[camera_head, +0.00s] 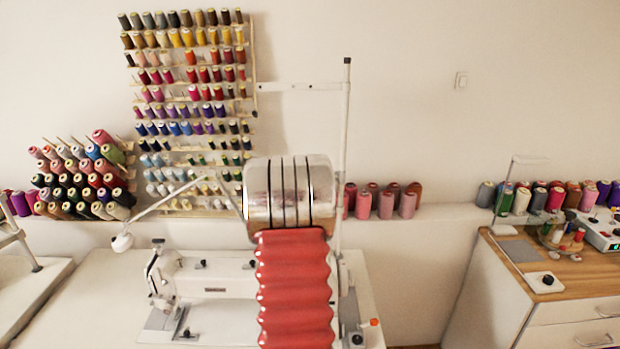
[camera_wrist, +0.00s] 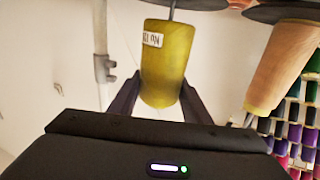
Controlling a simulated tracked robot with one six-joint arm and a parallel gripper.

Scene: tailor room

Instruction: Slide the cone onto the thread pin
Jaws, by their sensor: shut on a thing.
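The wrist view appears upside down. In it, a yellow-green thread cone (camera_wrist: 167,52) with a small white label sits between the two dark fingers of my gripper (camera_wrist: 162,82), which is shut on it. A thin grey thread pin (camera_wrist: 171,14) shows between the cone's end and a dark disc (camera_wrist: 205,4) at the picture's top edge. The pin lines up with the cone's end, and a short gap separates cone and disc. I cannot tell how far the pin reaches into the cone. In the head view, my arm hides the gripper, cone and pin.
An orange-tan cone (camera_wrist: 284,65) stands on a neighbouring dark disc (camera_wrist: 284,12), close beside my gripper. A white vertical pole (camera_head: 346,120) with a crossbar rises behind my arm. A sewing machine (camera_head: 215,284) stands below; a thread rack (camera_head: 252,60) hangs on the wall.

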